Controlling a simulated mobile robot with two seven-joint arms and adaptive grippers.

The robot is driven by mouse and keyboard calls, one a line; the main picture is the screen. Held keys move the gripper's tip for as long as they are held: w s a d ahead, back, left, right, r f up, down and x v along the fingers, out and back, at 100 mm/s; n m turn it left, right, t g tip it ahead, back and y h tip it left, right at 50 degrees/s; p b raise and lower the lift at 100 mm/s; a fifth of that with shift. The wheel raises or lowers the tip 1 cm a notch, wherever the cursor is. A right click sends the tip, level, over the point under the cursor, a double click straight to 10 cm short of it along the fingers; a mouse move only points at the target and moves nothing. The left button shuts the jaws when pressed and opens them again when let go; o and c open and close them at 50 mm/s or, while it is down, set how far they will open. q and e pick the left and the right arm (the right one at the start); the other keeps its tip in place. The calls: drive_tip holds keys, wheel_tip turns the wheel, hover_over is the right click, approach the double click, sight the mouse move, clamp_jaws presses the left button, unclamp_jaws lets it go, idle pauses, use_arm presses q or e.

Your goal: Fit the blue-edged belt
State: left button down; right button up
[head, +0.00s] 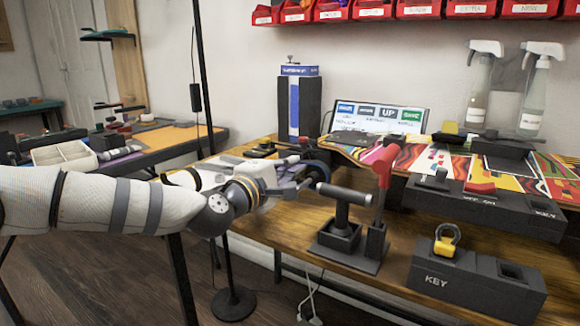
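My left gripper (292,180) reaches in from the left over the near-left part of the workbench (262,226). A dark ring-like part with a bluish edge (318,167) shows just beyond its fingers, and it may be the blue-edged belt. The fingers and the ring overlap in the picture, so I cannot tell whether they touch or whether the gripper is shut on it. What the ring sits on is hidden behind the gripper. My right gripper is not in view.
Right of the gripper stands a black holder (345,252) with a dark-handled tool and a red-handled tool (382,168). A KEY block (470,285) carries a yellow padlock (445,240). A blue-and-black box (299,105) and a screen (375,118) stand behind. Spray bottles (533,95) stand back right.

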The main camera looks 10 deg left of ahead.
use_arm(q)
drive_tip(key=c, duration=1.7)
unclamp_jaws()
drive_tip(key=shift+d, duration=0.1)
drive_tip(key=c, duration=0.3)
drive_tip(key=shift+d+f, duration=0.1)
drive_tip(key=shift+s, duration=0.1)
drive_tip(key=shift+r+p+v, duration=0.2)
drive_tip(key=shift+p+v, duration=0.45)
drive_tip(key=shift+v, duration=0.45)
drive_tip(key=shift+p+v, duration=1)
drive_tip(key=shift+v, duration=1.65)
drive_tip(key=shift+f, duration=0.1)
